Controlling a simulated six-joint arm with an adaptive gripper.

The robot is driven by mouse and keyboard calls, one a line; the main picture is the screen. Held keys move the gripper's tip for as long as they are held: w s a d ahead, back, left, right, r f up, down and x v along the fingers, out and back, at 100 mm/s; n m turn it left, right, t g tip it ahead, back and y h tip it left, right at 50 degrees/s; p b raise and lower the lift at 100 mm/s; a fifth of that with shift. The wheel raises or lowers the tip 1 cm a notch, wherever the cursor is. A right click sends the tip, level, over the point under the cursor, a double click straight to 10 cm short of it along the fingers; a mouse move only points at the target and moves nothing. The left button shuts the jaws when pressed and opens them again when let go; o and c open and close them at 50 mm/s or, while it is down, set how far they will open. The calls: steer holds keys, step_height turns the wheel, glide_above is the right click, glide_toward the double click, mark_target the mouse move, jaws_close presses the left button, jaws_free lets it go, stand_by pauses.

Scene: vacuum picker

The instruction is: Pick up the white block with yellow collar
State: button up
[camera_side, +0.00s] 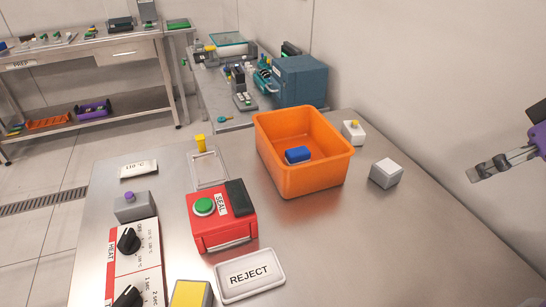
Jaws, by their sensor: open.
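The white block with yellow collar (353,134) stands on the steel table just right of the orange bin, near the table's back edge. Its yellow part shows on top. My gripper (474,174) is at the right, above the table, open and empty. It is well to the right of the block and apart from it.
A plain grey-white block (386,174) sits between my gripper and the yellow-collared block. The orange bin (318,181) holds a blue block (298,155). A red SEAL box (222,222), a REJECT tray (279,287) and a purple-topped grey block (133,208) are further left. The table's right front is clear.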

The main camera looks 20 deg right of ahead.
steer(key=shift+c, duration=0.3)
stand_by(0.4)
steer(key=m+h, duration=0.2)
steer(key=m, duration=0.2)
glide_above(355, 124)
steer(key=s+a, duration=0.2)
steer(key=s, duration=0.6)
step_height(355, 124, down, 4)
steer(key=shift+m+h, duration=0.3)
steer(key=x, duration=0.5)
steer(key=w+x, duration=0.1)
steer(key=x, duration=0.2)
steer(key=shift+w+a+r, duration=0.15)
steer(key=shift+a+r, duration=0.1)
steer(key=shift+a, duration=0.1)
steer(key=shift+t, duration=0.3)
steer(key=shift+x, duration=3.1)
steer(key=shift+a, duration=0.2)
steer(key=c, duration=1.4)
